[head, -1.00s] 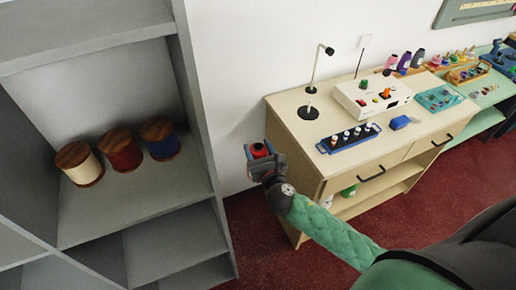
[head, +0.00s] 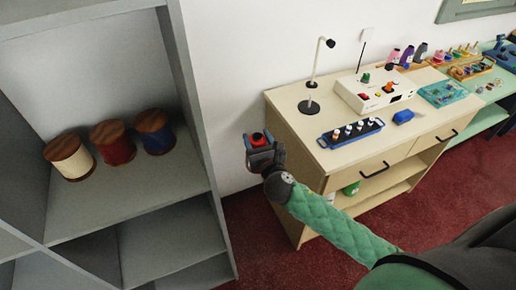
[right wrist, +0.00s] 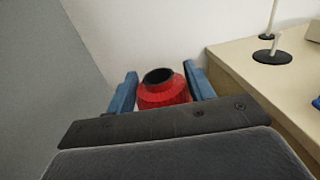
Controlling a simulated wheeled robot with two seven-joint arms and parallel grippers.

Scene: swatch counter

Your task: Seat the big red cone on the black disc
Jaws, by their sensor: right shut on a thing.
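The big red cone (right wrist: 165,92) is held upright between the blue fingers of my right gripper (right wrist: 160,88). It has a dark round opening at its top, and its lower part is hidden behind the gripper body. In the head view the red cone (head: 258,139) shows small in my right gripper (head: 258,143), in the gap between the grey shelf and the wooden counter. The black disc (head: 309,108) lies flat on the counter's back left, with a pale stem rising above it. It also shows in the right wrist view (right wrist: 265,57), right of the cone and apart from it. My left gripper is out of view.
The wooden counter (head: 285,93) carries a blue tray (head: 328,143) of small bottles, a white box (head: 350,95) with knobs and a blue lump (head: 403,116). The lamp (head: 318,65) stands tall by the disc. The grey shelf (head: 150,215) on the left holds several spools.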

